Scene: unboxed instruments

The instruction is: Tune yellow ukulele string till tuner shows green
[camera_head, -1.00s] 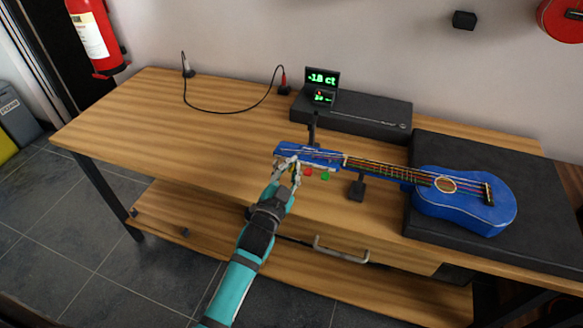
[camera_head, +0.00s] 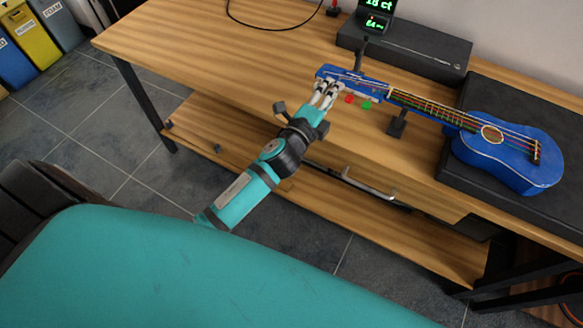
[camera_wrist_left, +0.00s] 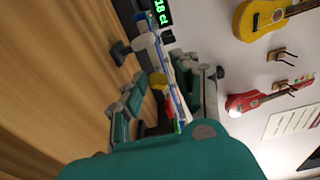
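The blue ukulele (camera_head: 515,160) lies with its body on a black case and its neck pointing left over the table. Red and green pegs show at its headstock (camera_head: 362,84) in the head view. The yellow peg (camera_wrist_left: 158,80) shows in the left wrist view, between the spread fingers of my left gripper (camera_head: 325,91). These fingers are open at the headstock; contact with the peg cannot be told. The tuner display (camera_head: 379,8) behind shows green digits reading about 1.8 ct, with a small red mark below; its top is cut off. My right gripper is out of view.
The black case (camera_head: 455,187) fills the table's right side. A small dark stand (camera_head: 397,124) is under the neck, and a long black box (camera_head: 430,55) is at the back. The wooden table top (camera_head: 200,45) is clear at left. Bins stand far left.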

